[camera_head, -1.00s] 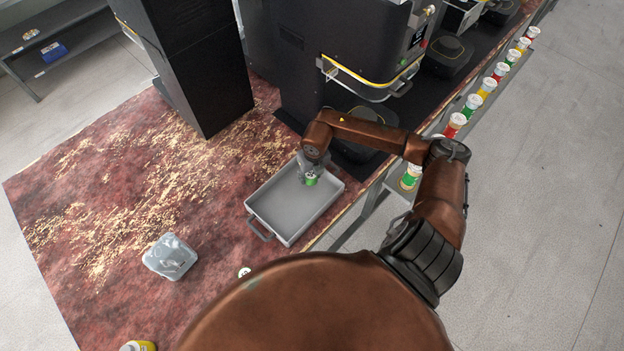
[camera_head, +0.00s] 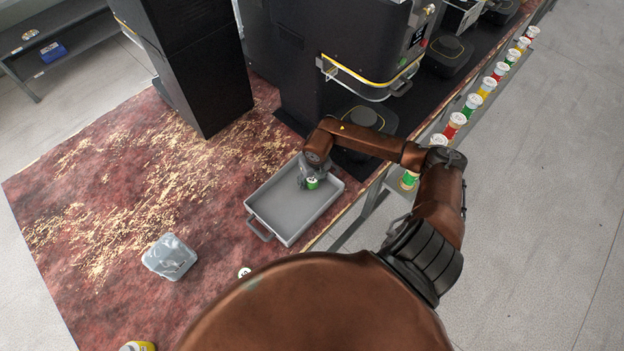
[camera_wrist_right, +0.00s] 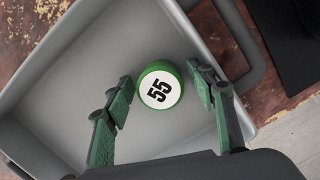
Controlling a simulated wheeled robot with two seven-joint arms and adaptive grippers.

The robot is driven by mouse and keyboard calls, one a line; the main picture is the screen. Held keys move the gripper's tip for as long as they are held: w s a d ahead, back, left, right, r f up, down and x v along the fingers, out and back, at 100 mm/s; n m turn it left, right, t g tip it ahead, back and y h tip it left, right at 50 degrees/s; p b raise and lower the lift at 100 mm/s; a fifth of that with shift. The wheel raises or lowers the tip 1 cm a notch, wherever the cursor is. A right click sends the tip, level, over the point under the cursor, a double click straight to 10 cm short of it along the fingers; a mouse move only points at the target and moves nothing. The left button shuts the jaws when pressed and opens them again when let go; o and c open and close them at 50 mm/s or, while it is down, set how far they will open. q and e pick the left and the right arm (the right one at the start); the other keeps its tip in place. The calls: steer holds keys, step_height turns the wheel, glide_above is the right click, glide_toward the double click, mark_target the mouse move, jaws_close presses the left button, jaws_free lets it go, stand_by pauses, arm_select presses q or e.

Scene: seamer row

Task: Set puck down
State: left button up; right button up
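A green puck (camera_head: 312,184) with a white top is at the far right end of the grey tray (camera_head: 262,205). In the right wrist view the puck (camera_wrist_right: 160,88) reads "55" and appears to rest flat on the bare tray floor (camera_wrist_right: 75,85). My right gripper (camera_head: 308,173) is over that end of the tray, pointing down. In the wrist view its green-padded fingers (camera_wrist_right: 159,76) stand on both sides of the puck, spread apart, with a gap on each side. My left gripper does not show.
A clear-lidded container (camera_head: 170,257) and a small round white-topped item (camera_head: 244,272) are on the red mottled table (camera_head: 110,220). A yellow-sided tub (camera_head: 138,346) is at the near edge. Black machines (camera_head: 330,50) stand behind the tray. Several coloured jars (camera_head: 455,124) line the right rail.

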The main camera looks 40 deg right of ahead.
mark_target(314, 182)
step_height(314, 182, up, 12)
steer(key=s, duration=0.1)
steer(key=shift+s+a+p, duration=0.25)
steer(key=shift+s+p, duration=0.1)
steer(key=shift+p, duration=0.05)
